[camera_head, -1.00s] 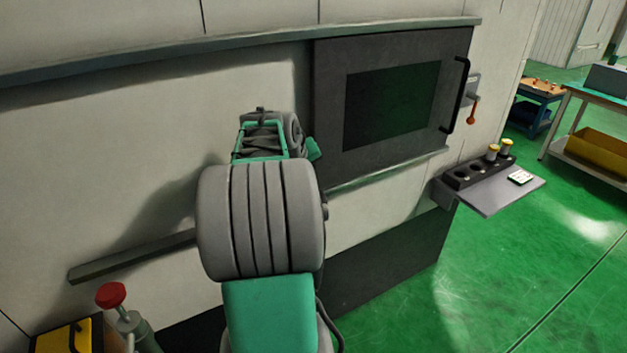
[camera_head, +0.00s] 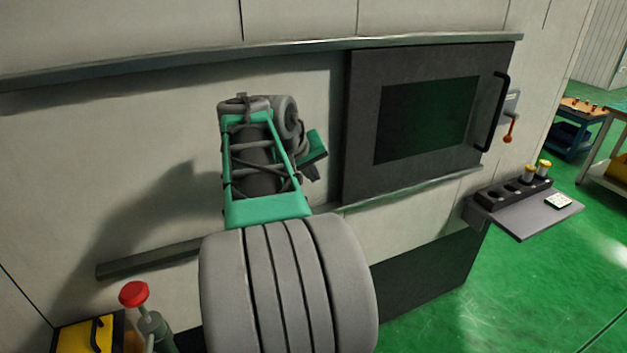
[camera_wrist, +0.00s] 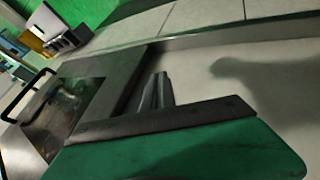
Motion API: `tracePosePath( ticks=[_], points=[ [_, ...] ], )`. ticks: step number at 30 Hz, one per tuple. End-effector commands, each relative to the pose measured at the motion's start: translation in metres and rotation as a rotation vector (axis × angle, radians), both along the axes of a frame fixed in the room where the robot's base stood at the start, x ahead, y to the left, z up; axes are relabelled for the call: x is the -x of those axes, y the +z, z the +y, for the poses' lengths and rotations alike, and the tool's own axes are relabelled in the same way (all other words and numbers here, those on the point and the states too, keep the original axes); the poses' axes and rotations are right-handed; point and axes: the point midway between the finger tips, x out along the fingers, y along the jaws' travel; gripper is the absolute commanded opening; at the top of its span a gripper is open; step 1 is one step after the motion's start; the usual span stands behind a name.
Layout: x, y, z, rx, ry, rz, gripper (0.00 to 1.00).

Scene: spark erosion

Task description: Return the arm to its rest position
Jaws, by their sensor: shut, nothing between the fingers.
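My arm rises from the bottom centre of the head view, with a thick grey ribbed link below and a green-framed forearm with dark cables above. My gripper (camera_wrist: 157,92) shows in the wrist view as narrow grey fingers beyond a dark bar and my green housing. Its fingers are together, with nothing held. In the head view the fingers cannot be made out clearly past the forearm. The arm is in front of the pale machine wall (camera_head: 130,140), left of the dark door (camera_head: 362,120), and appears clear of both.
The door has a dark window (camera_head: 425,118) and a black handle (camera_head: 493,112). A grey shelf (camera_head: 530,217) with a holder block juts out at right. A red-topped post (camera_head: 134,294) and a yellow box (camera_head: 80,338) stand lower left. Green floor is open at right.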

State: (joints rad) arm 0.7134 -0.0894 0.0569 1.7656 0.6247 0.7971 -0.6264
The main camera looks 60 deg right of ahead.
Motion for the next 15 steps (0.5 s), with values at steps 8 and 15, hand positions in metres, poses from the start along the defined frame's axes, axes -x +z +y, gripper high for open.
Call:
tracePosePath(
  ticks=[8, 15],
  points=[
    [-0.008, -0.001, 0.010, -0.040, -0.128, -0.119, 0.00],
    [-0.010, -0.141, 0.152, -0.409, -0.076, -0.077, 0.00]
  ],
)
